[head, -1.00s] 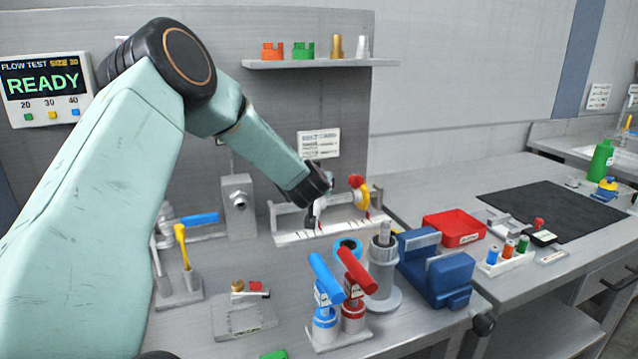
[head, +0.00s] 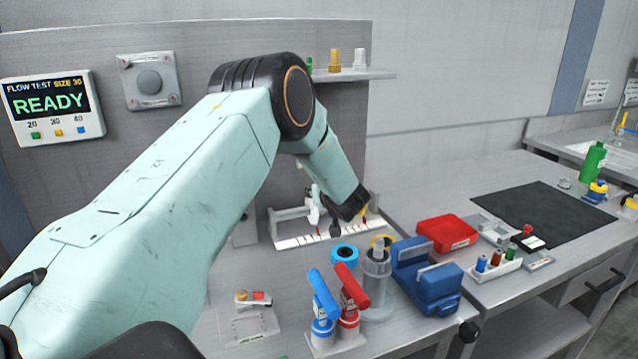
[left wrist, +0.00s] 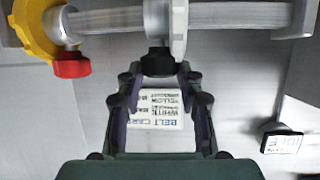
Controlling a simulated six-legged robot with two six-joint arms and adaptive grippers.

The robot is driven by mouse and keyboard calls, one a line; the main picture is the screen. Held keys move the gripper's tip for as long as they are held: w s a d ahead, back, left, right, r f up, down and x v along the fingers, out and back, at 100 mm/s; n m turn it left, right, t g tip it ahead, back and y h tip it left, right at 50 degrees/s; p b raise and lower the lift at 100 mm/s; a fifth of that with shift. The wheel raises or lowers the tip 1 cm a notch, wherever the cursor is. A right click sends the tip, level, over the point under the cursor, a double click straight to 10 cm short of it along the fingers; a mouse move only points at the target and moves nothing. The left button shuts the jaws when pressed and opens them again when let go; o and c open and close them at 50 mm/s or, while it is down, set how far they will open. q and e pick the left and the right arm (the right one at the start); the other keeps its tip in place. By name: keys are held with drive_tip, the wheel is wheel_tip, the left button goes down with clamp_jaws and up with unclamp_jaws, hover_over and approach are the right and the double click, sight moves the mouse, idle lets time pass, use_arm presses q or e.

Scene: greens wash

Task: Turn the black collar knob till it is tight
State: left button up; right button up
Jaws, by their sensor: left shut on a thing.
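The black collar knob (left wrist: 158,62) sticks out from a white collar (left wrist: 178,28) on a horizontal metal bar (left wrist: 110,19) in the left wrist view. My left gripper (left wrist: 159,74) has its fingertips on both sides of the knob and is shut on it. Whether the knob is tight cannot be seen. A yellow collar (left wrist: 36,32) with a red knob (left wrist: 72,65) sits on the same bar to the left. In the head view, my left arm partly hides the bar's stand (head: 285,242) and collars. My right gripper is not in view.
The display (head: 48,106) reads READY and SIZE 30. In front of the stand are a blue ring (head: 344,254), a grey cylinder (head: 376,282), blue and red handled tools (head: 325,300) and a blue vise (head: 428,280).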

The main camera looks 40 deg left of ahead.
use_arm(q)
drive_tip(key=shift+r, duration=0.1)
idle(0.3)
drive_tip(key=o, duration=1.2)
drive_tip(key=shift+c, duration=0.2)
drive_tip(key=v, duration=1.2)
drive_tip(key=shift+w+d, duration=0.1)
drive_tip(key=shift+w, duration=0.05)
